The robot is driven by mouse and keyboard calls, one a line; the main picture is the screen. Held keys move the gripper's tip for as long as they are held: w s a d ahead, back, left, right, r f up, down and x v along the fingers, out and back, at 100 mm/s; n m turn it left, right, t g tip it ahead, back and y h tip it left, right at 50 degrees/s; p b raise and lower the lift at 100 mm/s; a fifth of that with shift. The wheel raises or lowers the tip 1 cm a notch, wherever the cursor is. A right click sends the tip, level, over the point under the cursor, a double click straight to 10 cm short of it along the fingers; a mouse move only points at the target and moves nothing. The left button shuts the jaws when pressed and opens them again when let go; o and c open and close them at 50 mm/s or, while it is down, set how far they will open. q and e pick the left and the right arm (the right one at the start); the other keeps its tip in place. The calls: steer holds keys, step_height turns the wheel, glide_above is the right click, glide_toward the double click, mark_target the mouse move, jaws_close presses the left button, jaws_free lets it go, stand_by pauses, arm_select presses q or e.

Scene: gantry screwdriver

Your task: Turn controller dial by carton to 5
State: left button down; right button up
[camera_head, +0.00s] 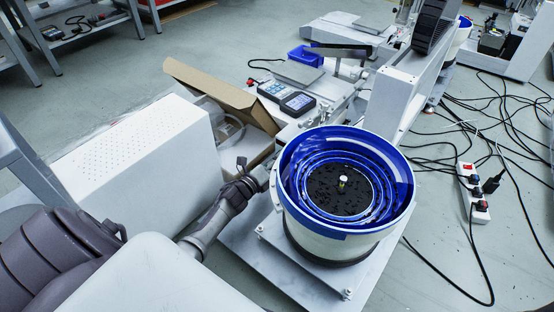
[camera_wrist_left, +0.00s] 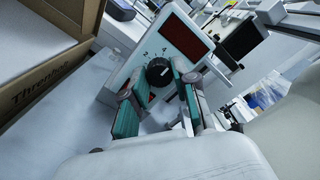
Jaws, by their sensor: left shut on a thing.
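The controller (camera_wrist_left: 140,55) is a white box with a dark red display (camera_wrist_left: 185,36), tilted in the left wrist view. Its black round dial (camera_wrist_left: 158,71) has a light pointer mark and a printed scale around it; I cannot read exactly which number the mark meets. My left gripper (camera_wrist_left: 160,78) has its two teal-padded fingers on either side of the dial, shut on it. In the head view my left gripper (camera_head: 248,180) is beside the bowl feeder, and the dial is not visible there. The open brown carton (camera_head: 225,92) stands just behind the gripper; its printed side (camera_wrist_left: 50,80) shows in the wrist view. My right gripper is not in view.
The blue-lined bowl feeder (camera_head: 290,170) stands close right of my left gripper. A white perforated box (camera_head: 130,150) is to the left. A handheld meter (camera_head: 285,97) and blue bin (camera_head: 305,56) lie behind. Black cables and a power strip (camera_head: 472,190) are on the right floor.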

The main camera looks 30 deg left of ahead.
arm_select(q)
steer(key=shift+f, duration=0.1)
steer(key=c, duration=0.9)
jaws_free()
